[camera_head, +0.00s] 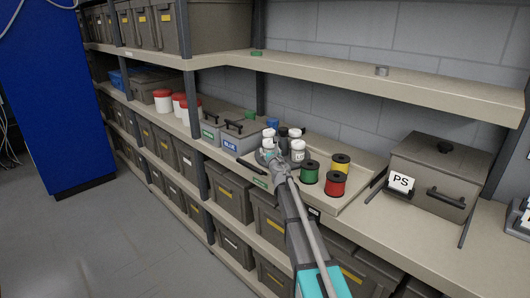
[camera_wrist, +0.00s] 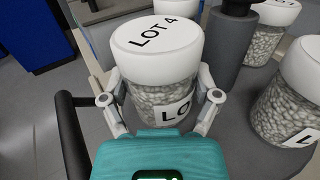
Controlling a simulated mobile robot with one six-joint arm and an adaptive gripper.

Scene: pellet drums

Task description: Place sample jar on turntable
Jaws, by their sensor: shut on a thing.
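The sample jar (camera_wrist: 160,70) has a white lid marked LOT 4 and a clear body of pale pellets. My gripper (camera_wrist: 160,105) is shut on it, one finger on each side of the body. In the head view my gripper (camera_head: 277,165) is at the shelf, with the held jar (camera_head: 267,145) just beyond it. The grey round turntable (camera_wrist: 235,130) lies under and right of the jar and carries similar white-lidded jars (camera_wrist: 290,100) around a dark central post (camera_wrist: 230,45). The held jar's base is hidden, so I cannot tell whether it touches the turntable.
Green (camera_head: 309,172), red (camera_head: 334,184) and yellow-topped black (camera_head: 340,163) spools stand right of the turntable. A grey bin labelled BLUE (camera_head: 232,141) is at its left; a black handle (camera_wrist: 70,140) is close to my gripper. An upper shelf (camera_head: 400,85) runs above.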

